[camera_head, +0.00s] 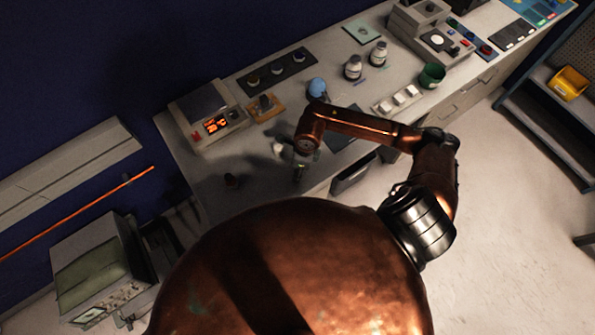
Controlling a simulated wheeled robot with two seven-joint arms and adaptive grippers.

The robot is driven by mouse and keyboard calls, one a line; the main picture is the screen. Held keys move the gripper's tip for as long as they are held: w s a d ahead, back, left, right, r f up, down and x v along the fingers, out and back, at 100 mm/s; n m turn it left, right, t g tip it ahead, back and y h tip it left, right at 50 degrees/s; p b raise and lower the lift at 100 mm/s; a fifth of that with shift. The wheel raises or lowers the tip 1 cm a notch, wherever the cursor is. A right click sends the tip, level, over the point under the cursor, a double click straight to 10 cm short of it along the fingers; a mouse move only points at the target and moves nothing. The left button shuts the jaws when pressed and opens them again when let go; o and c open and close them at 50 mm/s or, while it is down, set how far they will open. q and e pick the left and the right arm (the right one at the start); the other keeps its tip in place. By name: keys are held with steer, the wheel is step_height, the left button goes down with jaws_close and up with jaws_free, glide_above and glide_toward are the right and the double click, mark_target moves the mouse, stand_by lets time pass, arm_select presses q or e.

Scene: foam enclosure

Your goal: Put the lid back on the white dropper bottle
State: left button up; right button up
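A small white object (279,149), possibly the white dropper bottle, shows on the bench just left of my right wrist; it is too small and shadowed to be sure. A small dark reddish piece (231,181) stands on the bench further left; I cannot tell whether it is the lid. My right gripper (299,173) points down over the bench near its front edge, beside the white object. Its fingers are small and dark, so I cannot tell whether it is open or holds something. My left gripper is not in view.
A green cup (432,75), white blocks on a tray (399,99), a blue round object (317,87) and a device with a lit orange display (208,118) surround the arm. The bench's left front is mostly clear.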

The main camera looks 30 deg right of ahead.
steer(key=shift+c, duration=0.7)
steer(key=c, duration=0.7)
steer(key=shift+o, duration=0.2)
steer(key=shift+r, duration=0.1)
steer(key=shift+r, duration=0.55)
steer(key=s+d+r+b, duration=0.3)
steer(key=s+d+r, duration=0.5)
steer(key=s+r, duration=0.3)
steer(key=shift+s+r, duration=0.3)
steer(key=shift+r, duration=0.05)
